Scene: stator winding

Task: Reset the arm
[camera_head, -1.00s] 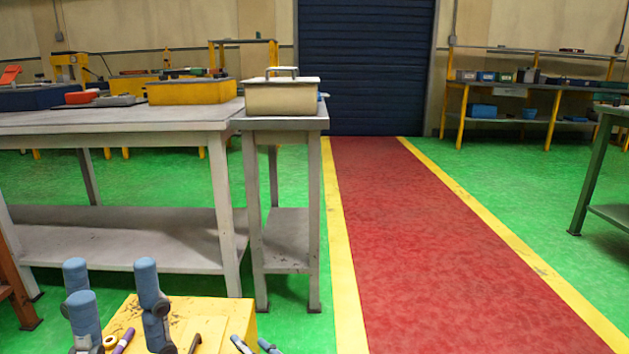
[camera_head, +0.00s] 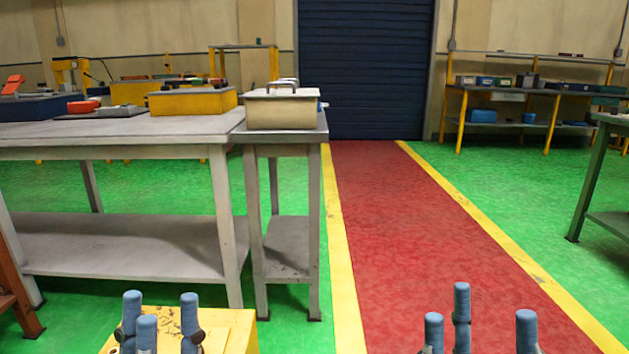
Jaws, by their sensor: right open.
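My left gripper (camera_head: 165,325) stands at the bottom left, its blue fingers pointing up and spread apart with nothing between them. It is in front of a yellow block-like surface (camera_head: 238,330) and hides part of it. My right gripper (camera_head: 485,330) stands at the bottom right over the red floor lane, its blue fingers also up, spread and empty. The palms and wrists of both grippers are cut off by the lower edge of the picture.
A grey workbench (camera_head: 80,133) at left bears a yellow bin (camera_head: 193,103) and other items. A narrow grey table (camera_head: 285,137) beside it bears a cream box (camera_head: 285,108). The red lane (camera_head: 400,220) is clear up to a dark shutter (camera_head: 366,70). A green-grey table (camera_head: 600,195) stands at right.

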